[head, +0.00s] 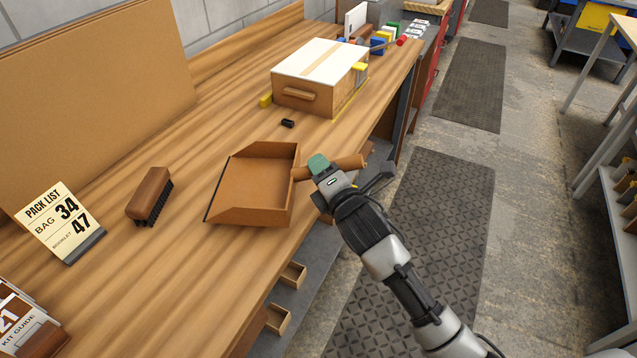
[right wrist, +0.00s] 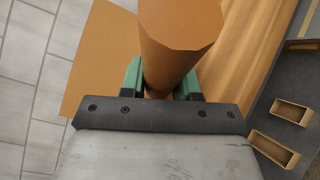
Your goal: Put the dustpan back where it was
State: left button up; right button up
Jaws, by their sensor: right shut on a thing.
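The brown dustpan (head: 255,185) is at the right edge of the wooden workbench in the head view, its open lip facing left and its handle pointing right past the bench edge. My right gripper (head: 319,171) is shut on the dustpan handle. I cannot tell whether the pan rests on the bench or is slightly raised. My left gripper is in neither view.
A brush (head: 150,195) and a pack list card (head: 60,220) are on the workbench (head: 190,275) left of the pan. A small black object (head: 287,123) and a white-topped box (head: 318,75) sit beyond it. Small open drawers (head: 279,318) stick out below the front edge.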

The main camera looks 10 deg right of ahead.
jog(key=shift+w+a+f, duration=0.15)
jog(key=shift+w, duration=0.1)
jog(key=shift+f, duration=2)
jog(key=shift+f, duration=0.1)
jog(key=o, duration=1.1)
jog(key=shift+s, duration=0.1)
jog(key=shift+c, duration=0.2)
